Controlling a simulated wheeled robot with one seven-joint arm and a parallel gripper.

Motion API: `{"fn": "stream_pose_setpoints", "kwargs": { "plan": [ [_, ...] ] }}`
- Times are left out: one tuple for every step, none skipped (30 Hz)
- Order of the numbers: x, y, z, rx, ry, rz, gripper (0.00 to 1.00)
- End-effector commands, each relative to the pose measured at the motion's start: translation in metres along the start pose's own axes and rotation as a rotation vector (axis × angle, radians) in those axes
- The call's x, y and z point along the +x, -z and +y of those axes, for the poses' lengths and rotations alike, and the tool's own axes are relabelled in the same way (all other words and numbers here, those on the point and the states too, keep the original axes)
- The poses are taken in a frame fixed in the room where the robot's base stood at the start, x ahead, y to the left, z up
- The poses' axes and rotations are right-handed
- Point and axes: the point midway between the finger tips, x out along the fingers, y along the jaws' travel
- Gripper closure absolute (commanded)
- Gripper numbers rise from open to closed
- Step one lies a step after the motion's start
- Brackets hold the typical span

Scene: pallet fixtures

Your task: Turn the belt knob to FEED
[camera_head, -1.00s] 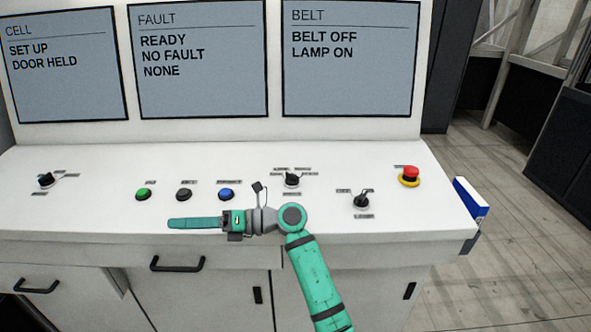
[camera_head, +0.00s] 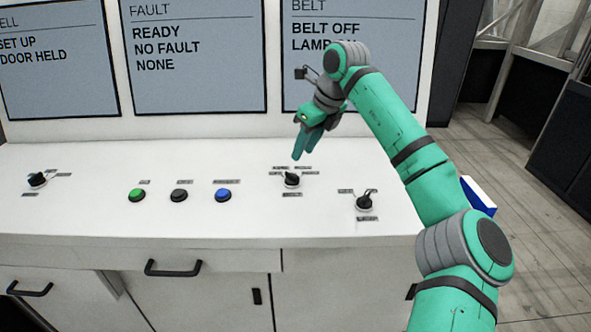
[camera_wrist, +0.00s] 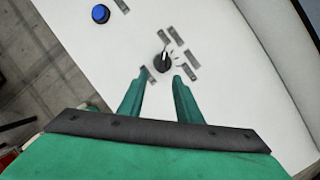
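The fingers do not appear to touch the knob. The belt screen (camera_head: 390,45) reads BELT OFF; its lower line is partly hidden by my arm.
A second black knob (camera_head: 364,202) is to the right and another (camera_head: 37,180) at the far left. Green (camera_head: 137,195), black (camera_head: 179,196) and blue (camera_head: 222,195) buttons sit left of the middle knob. My arm hides the emergency stop area.

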Motion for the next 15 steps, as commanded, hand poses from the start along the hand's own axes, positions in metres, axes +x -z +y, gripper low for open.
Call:
{"fn": "stream_pose_setpoints", "kwargs": {
  "plan": [
    [-0.003, 0.001, -0.003, 0.002, 0.012, 0.008, 0.69],
    [-0.003, 0.002, -0.004, 0.002, 0.015, 0.011, 0.69],
    [-0.002, 0.002, -0.004, 0.003, 0.017, 0.013, 0.69],
    [0.001, 0.002, -0.005, 0.003, 0.017, 0.013, 0.69],
    [0.004, 0.003, -0.005, 0.003, 0.016, 0.013, 0.69],
    [0.009, 0.003, -0.005, 0.003, 0.015, 0.013, 0.69],
    [0.013, 0.003, -0.005, 0.003, 0.015, 0.013, 0.69],
    [0.018, 0.003, -0.004, 0.003, 0.015, 0.013, 0.69],
    [0.025, 0.002, -0.004, 0.003, 0.014, 0.012, 0.69],
    [0.03, 0.002, -0.004, 0.003, 0.013, 0.011, 0.69],
    [0.036, 0.002, -0.004, 0.003, 0.013, 0.011, 0.69],
    [0.043, 0.002, -0.004, 0.003, 0.013, 0.012, 0.69],
    [0.049, 0.003, -0.004, 0.003, 0.012, 0.012, 0.69],
    [0.054, 0.003, -0.004, 0.003, 0.012, 0.012, 0.69],
    [0.061, 0.003, -0.005, 0.004, 0.014, 0.012, 0.69]
  ]
}}
